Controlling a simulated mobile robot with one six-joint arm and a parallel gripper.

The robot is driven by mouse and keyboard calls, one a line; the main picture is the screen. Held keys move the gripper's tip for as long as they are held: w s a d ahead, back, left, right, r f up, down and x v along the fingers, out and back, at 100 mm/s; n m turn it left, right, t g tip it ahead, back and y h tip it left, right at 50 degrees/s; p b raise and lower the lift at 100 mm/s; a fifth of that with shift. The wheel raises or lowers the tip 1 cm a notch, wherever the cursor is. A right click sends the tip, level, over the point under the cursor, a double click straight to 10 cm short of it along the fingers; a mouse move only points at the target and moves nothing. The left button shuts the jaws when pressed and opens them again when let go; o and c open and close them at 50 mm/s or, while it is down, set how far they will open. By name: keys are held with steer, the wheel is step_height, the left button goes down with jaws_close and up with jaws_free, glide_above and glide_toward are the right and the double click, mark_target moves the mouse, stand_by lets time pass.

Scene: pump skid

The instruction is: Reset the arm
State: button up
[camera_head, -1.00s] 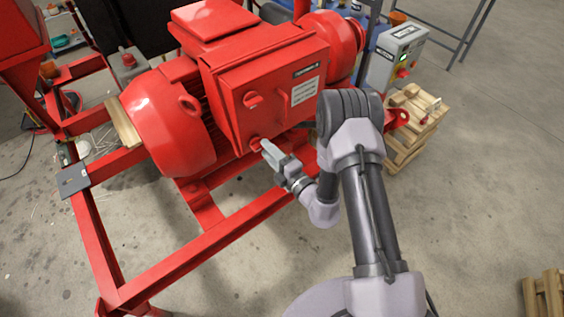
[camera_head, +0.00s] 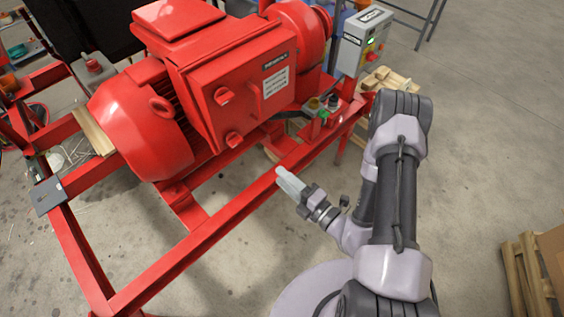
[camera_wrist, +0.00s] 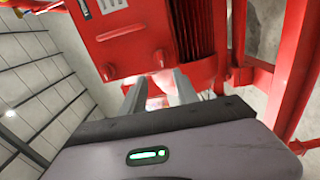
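My gripper (camera_head: 290,184) is off the front side of the red pump skid, over its front rail. In the wrist view my gripper (camera_wrist: 158,86) shows two grey fingers with a gap between them and nothing held. The red motor (camera_head: 150,120) with its terminal box (camera_head: 236,92) stands behind and to the left of it, and the gripper is clear of the box. Two red knobs sit on the box front, an upper one (camera_head: 223,96) and a lower one (camera_head: 233,139). In the wrist view the box (camera_wrist: 115,35) lies ahead of the fingers.
The skid's red front rail (camera_head: 225,215) runs below the gripper. A grey control box (camera_head: 362,42) with buttons stands at the back right. Wooden pallets (camera_head: 525,275) lie at the right edge. Concrete floor (camera_head: 480,150) is open at right.

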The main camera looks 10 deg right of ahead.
steer(key=s+a+r+n+g+y+b, duration=0.25)
steer(key=a+r+n+g+y, duration=0.45)
steer(key=r+n, duration=0.4)
steer(key=s+a+r+n+g+h+b, duration=0.1)
steer(key=s+a+r+n+g, duration=0.1)
steer(key=s+n+g, duration=0.4)
steer(key=s+a+r+n+g+h+b, duration=0.1)
steer(key=s+a+r+n+g+b, duration=0.2)
steer(key=n, duration=0.6)
steer(key=s+d+f+n+t+h+b, duration=0.1)
steer(key=s+d+f+n+h+b, duration=0.2)
steer(key=s+d+n+h, duration=0.7)
steer(key=w+d+r+n+t+h+b, duration=0.1)
steer(key=w+d+r+n+t+h, duration=0.2)
steer(key=n, duration=0.4)
steer(key=w+r+t, duration=0.1)
steer(key=w+t, duration=0.1)
steer(key=shift+t, duration=0.4)
